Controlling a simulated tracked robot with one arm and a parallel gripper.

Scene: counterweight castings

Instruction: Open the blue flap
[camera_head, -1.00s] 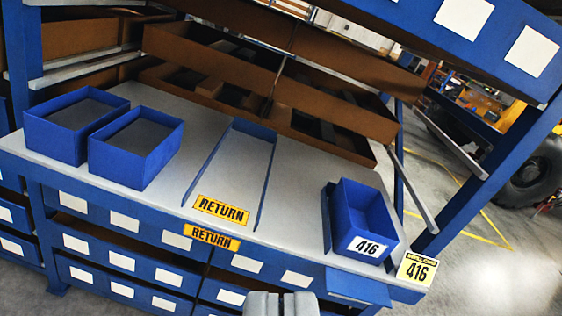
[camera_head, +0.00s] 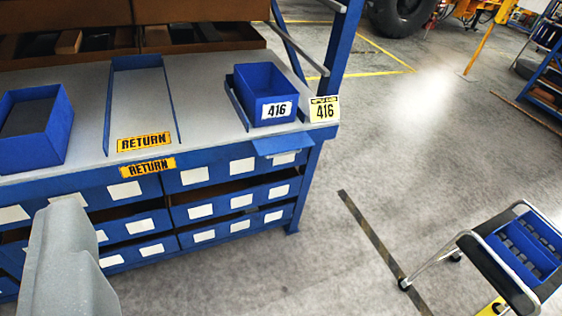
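The blue flap (camera_head: 284,145) is a small flat panel at the bench's front edge, below the blue bin (camera_head: 264,85) labelled 416. It sticks out from the bench front. My gripper (camera_head: 68,255) is a grey shape at the lower left, well to the left of the flap and apart from it. Its fingers overlap in this view, so I cannot see any gap between them. Nothing shows held in it.
The grey bench top (camera_head: 205,95) carries a RETURN lane (camera_head: 140,90) and another blue bin (camera_head: 32,135) at left. Drawers (camera_head: 240,200) lie below. Open floor (camera_head: 380,180) is to the right, with a cart (camera_head: 510,255) at the lower right.

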